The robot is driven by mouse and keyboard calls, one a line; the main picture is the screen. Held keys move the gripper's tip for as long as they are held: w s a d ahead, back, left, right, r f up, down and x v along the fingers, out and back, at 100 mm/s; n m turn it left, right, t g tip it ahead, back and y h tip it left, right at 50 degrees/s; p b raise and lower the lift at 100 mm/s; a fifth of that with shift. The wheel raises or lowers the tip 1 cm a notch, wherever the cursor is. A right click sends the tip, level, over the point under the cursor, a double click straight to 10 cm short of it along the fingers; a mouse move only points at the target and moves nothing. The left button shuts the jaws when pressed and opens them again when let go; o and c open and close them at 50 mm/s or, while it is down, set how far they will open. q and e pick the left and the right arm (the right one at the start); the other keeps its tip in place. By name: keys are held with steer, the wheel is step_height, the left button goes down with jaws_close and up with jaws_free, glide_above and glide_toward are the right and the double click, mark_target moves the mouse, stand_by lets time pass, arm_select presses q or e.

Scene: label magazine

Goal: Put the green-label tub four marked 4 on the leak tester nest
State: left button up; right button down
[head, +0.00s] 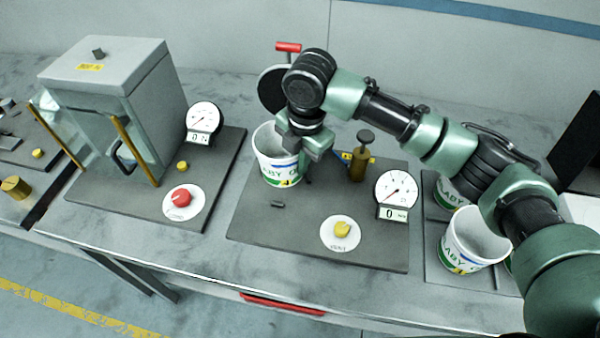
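A white tub (270,168) with green lettering and a yellow tag that reads 4 stands upright over the leak tester's dark base plate (262,222), towards its back left. The nest is hidden, apparently under the tub, and I cannot tell whether the tub is fully seated. My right gripper (304,146) points down at the tub's right rim, with its fingers around the wall there. The frame does not show clearly whether they are closed on it. My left gripper is not in view.
The tester carries a brass plunger (362,163), a gauge (396,190), a yellow vent knob (342,230) and a red-handled lever (288,47). A grey press-like box (150,105) stands left. More tubs (468,243) stand in a tray (437,268) at right, partly behind my arm.

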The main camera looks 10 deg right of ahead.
mark_target(300, 197)
steer(key=shift+f, duration=0.7)
step_height(300, 197, down, 4)
steer(key=shift+r+p, duration=0.25)
steer(key=shift+p, duration=0.25)
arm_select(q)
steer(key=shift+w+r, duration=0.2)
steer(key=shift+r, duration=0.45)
arm_select(e)
steer(key=shift+f, duration=0.3)
steer(key=shift+f, duration=0.1)
steer(key=c, duration=1.6)
jaws_free()
steer(key=shift+c, duration=0.2)
